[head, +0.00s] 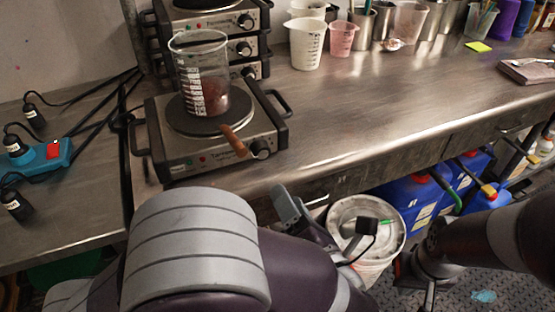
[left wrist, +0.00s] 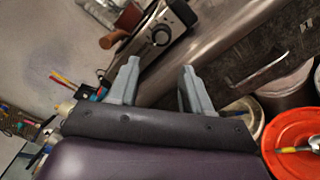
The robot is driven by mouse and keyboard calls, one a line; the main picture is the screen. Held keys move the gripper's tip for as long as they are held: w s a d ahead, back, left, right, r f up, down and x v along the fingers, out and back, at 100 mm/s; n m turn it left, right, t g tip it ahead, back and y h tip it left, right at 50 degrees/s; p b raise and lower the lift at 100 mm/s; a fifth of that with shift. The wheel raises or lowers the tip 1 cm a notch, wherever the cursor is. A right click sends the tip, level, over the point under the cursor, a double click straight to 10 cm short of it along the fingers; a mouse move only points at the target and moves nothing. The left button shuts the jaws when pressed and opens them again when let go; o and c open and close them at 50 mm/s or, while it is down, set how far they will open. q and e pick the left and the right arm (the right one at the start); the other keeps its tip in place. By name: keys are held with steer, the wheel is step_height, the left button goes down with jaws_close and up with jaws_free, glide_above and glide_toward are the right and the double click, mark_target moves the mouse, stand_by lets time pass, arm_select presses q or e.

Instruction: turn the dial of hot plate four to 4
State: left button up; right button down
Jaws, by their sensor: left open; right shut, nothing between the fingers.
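A hot plate (head: 215,157) with a black dial (head: 260,149) at its front right corner stands at the bench's front edge. No number four is legible on it, and I cannot read the dial's setting. The dial also shows in the left wrist view (left wrist: 160,35), beyond my fingers. My left gripper (head: 290,203) is open and empty, below and right of the dial, apart from it; its two fingers show in the left wrist view (left wrist: 158,72). My right gripper (head: 429,295) is low at the bottom edge, shut and empty, partly hidden.
A beaker (head: 203,80) with dark red contents stands on the hot plate, and a wooden handle (head: 233,141) juts toward the dial. Stacked hot plates (head: 205,20) stand behind. A white bucket (head: 366,225) and blue canisters (head: 408,196) are below. The middle bench is clear.

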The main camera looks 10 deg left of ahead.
mark_target(264, 155)
arm_select(q)
steer(key=x, duration=1.2)
steer(key=shift+w, duration=0.1)
steer(key=shift+d, duration=0.1)
steer(key=c, duration=0.8)
steer(key=shift+o, duration=0.2)
